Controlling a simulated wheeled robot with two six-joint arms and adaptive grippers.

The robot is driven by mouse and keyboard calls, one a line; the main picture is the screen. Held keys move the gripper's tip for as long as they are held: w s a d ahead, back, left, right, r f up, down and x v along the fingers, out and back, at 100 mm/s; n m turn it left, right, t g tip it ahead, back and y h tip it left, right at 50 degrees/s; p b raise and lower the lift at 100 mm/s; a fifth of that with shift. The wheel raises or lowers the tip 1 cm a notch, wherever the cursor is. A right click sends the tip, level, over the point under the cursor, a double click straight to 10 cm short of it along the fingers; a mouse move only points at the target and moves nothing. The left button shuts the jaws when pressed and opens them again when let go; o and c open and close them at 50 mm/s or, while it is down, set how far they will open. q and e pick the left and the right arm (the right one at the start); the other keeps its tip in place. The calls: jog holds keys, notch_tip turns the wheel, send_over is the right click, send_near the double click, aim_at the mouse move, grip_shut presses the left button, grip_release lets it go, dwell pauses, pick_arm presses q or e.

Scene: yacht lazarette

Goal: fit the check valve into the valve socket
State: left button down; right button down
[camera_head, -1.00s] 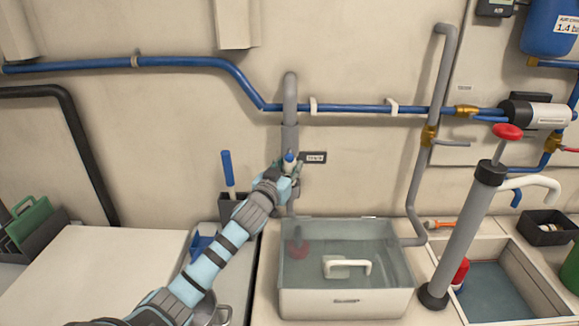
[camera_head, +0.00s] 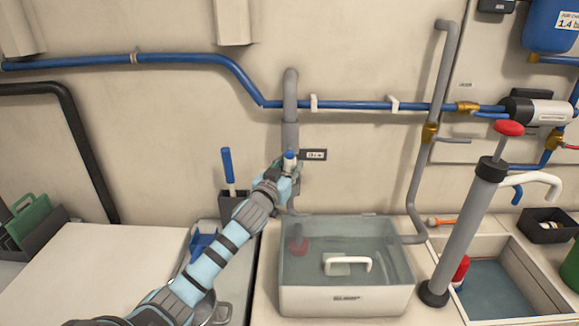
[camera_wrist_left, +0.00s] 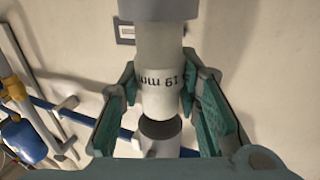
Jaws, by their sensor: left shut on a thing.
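A round dark opening (camera_wrist_left: 160,130), seemingly the valve socket at the pipe's end, faces the valve's upper end. The exact gap between them is unclear. My right gripper is out of view.
A small label (camera_head: 315,155) is on the wall to the right of the valve. A blue pipe (camera_head: 350,107) runs across the wall. A blue-handled tool (camera_head: 228,168) stands left.

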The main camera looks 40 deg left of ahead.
pick_arm(q)
jog(key=shift+f+b, duration=0.7)
jog(key=shift+f, duration=0.25)
jog(key=c, duration=1.1)
grip_release()
jog(key=shift+s, duration=0.1)
jog(key=v, duration=1.2)
jog(key=shift+r, duration=0.1)
